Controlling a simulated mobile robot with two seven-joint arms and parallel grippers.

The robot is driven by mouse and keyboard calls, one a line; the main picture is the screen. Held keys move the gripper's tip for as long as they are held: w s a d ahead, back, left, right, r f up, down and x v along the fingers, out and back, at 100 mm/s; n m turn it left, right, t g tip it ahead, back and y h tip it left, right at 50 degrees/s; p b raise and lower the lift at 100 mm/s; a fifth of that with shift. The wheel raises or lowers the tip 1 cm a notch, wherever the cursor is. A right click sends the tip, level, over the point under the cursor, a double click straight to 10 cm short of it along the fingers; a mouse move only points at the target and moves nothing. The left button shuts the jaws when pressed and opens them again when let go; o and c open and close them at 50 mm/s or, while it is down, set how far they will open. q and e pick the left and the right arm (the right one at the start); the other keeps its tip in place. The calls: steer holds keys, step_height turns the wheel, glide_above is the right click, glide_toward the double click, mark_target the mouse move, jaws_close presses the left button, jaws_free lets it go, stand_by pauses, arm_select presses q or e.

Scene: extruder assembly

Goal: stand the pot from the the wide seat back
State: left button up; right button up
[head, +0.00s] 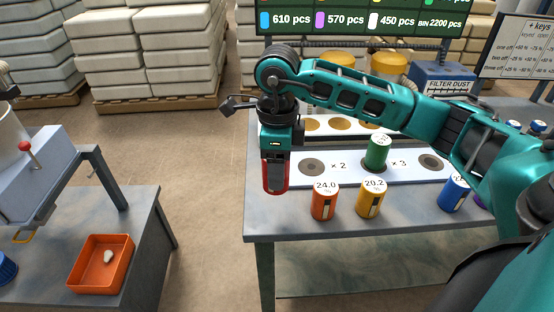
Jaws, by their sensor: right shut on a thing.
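My right gripper (275,188) hangs pointing down over the left front edge of the right-hand table. It is shut on a red pot (275,192), mostly hidden by the fingers; only red edges show. On the white board (340,168), a dark round seat (311,167) marked "× 2" is empty, and another round seat (432,162) at the right is empty. A green pot (377,152) stands upright by the "× 3" mark. I cannot tell which seat is the wide one. My left gripper is not in view.
An orange pot (324,202) labelled 24.0 and a yellow pot (370,198) labelled 20.2 stand near the table's front edge (300,230). A blue pot (453,194) stands farther right, partly behind my arm. An orange tray (92,280) lies on the left bench.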

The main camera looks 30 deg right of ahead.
step_height(320, 180, down, 8)
steer(key=b, duration=0.4)
steer(key=shift+f, duration=0.1)
steer(key=shift+f+b, duration=0.45)
steer(key=o, duration=1.2)
